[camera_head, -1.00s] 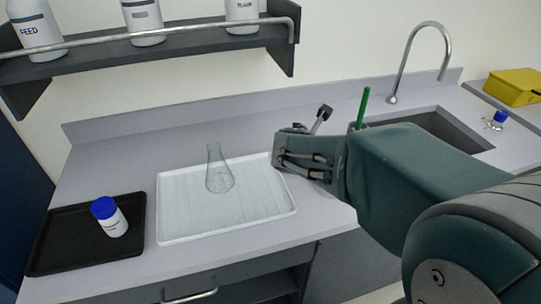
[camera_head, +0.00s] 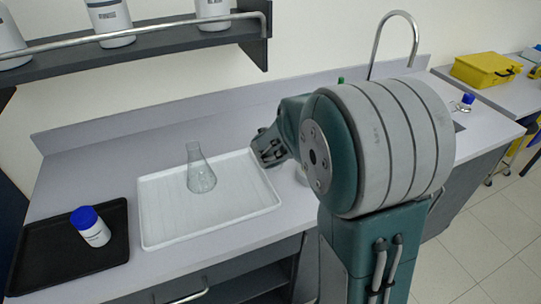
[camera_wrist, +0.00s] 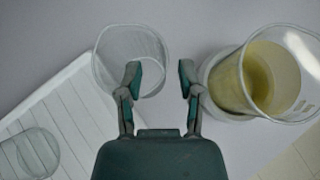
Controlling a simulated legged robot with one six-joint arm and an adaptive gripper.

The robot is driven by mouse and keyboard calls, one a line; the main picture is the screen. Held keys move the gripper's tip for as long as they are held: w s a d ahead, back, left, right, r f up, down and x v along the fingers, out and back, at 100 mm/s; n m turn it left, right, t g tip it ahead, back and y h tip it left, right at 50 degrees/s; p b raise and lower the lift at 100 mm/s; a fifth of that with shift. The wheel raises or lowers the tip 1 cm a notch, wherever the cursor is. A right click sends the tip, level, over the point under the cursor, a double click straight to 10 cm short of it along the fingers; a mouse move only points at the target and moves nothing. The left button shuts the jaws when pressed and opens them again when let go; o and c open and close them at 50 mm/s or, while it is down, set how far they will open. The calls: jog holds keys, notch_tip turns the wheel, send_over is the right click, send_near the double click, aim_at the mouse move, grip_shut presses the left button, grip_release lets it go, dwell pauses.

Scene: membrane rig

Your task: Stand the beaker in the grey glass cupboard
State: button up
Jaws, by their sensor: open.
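In the wrist view an empty clear glass vessel (camera_wrist: 128,55), beaker-like, stands on the bench just beyond my gripper's left finger. A second clear vessel (camera_wrist: 265,75) with yellow-brown liquid is to the right, with a pale round shape beneath it. I cannot tell which one the task means. My gripper (camera_wrist: 161,78) is open, with nothing held between its fingers; the left finger overlaps the empty vessel in the picture. In the head view my gripper (camera_head: 266,150) is by the white tray's right edge, and my arm hides the bench behind it. No grey glass cupboard is identifiable.
A conical flask (camera_head: 201,172) stands on the white tray (camera_head: 160,232). A blue-capped bottle (camera_head: 91,226) stands on a black tray (camera_head: 40,275) at left. A shelf (camera_head: 150,38) with bottles overhangs the back. A yellow case (camera_head: 485,70) is at far right.

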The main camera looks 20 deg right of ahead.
jog(key=shift+x, duration=1)
jog(key=shift+d, duration=0.3)
jog(key=shift+a, duration=0.1)
grip_shut()
jog(key=shift+a, duration=0.1)
jog(key=shift+r, duration=0.1)
notch_tip(320, 180, up, 10)
